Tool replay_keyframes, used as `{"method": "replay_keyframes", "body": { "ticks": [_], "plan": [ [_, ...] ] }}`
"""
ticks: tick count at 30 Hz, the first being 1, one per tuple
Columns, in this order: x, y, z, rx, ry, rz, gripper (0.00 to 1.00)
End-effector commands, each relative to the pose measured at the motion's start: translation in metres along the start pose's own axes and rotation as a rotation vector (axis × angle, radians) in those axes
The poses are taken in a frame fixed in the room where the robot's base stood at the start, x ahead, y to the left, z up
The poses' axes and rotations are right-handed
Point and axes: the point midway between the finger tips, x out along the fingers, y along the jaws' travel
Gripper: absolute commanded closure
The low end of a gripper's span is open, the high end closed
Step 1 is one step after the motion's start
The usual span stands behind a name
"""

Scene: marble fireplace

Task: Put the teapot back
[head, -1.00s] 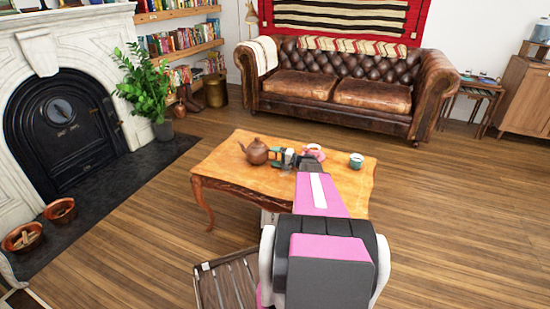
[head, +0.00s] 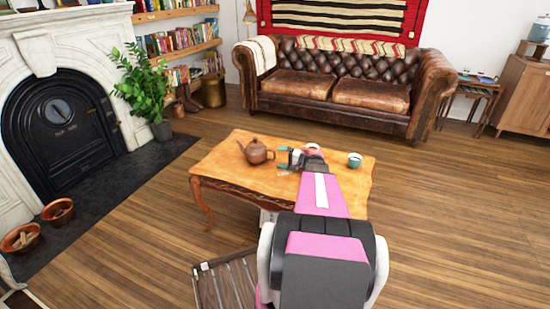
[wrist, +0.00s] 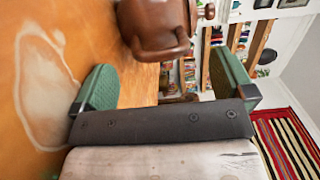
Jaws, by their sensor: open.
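The brown teapot (head: 256,151) stands upright on the left part of the wooden coffee table (head: 225,165), its spout toward the left. In the wrist view the teapot (wrist: 155,22) is at the top, with its handle facing my gripper. My gripper (head: 283,157) is just right of the teapot, open and empty. Its two green fingers (wrist: 163,85) are spread wide in the wrist view, with the handle beyond the gap between them and apart from both.
A pink cup (head: 313,149) is behind my gripper and a teal cup (head: 354,160) stands to the right on the table. The sofa (head: 345,85) is behind, the fireplace (head: 62,125) left.

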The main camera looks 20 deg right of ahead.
Motion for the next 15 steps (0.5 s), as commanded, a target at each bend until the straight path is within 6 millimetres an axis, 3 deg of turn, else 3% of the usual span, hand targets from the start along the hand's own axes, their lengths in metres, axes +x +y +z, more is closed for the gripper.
{"method": "replay_keyframes", "body": {
  "ticks": [6, 15],
  "plan": [
    [-0.045, 0.0, 0.0, 0.0, 0.001, 0.0, 0.0],
    [-0.076, 0.0, 0.0, 0.0, 0.0, -0.001, 0.0]
  ]
}}
